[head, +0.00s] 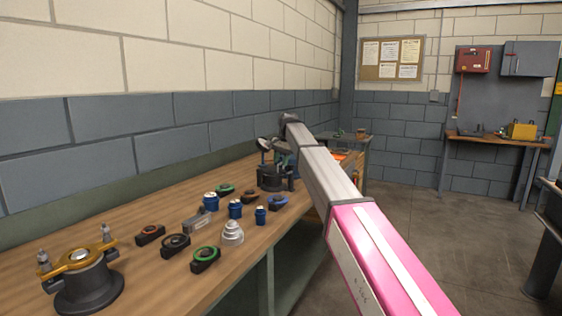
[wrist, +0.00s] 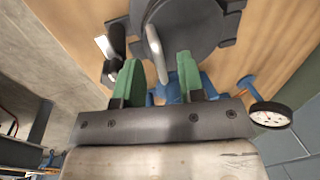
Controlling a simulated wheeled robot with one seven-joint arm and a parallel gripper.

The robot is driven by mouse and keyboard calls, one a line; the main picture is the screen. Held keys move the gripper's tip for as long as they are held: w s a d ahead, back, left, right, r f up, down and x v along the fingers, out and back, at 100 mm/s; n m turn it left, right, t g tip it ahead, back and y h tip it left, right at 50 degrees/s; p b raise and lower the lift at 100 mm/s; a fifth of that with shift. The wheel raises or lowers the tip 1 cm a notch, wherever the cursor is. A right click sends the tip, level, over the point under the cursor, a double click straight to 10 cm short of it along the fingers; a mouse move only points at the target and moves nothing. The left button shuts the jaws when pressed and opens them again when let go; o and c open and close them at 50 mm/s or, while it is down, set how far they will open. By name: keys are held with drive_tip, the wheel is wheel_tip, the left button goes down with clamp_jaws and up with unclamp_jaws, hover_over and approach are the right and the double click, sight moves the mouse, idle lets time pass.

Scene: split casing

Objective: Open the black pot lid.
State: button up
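The black pot (head: 273,181) stands on the workbench beyond the small parts in the head view, partly hidden by my arm and gripper. In the wrist view its dark round top (wrist: 190,28), seemingly the lid, fills the upper middle. A pale, thin bar-like handle (wrist: 155,52) stands out from it. My gripper (wrist: 158,68) has two green fingers, spread apart. The handle lies between them in this view, with gaps on both sides; I cannot tell how deep it sits. In the head view the fingers are too small to make out.
The wooden workbench (head: 115,225) runs along the wall. Several ring-shaped and blue parts lie in front of the pot, with a grey stepped part (head: 232,233). A grey housing with a gold bar (head: 85,283) stands nearest. A round gauge (wrist: 270,114) is right of the fingers.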

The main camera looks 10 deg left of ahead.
clamp_jaws()
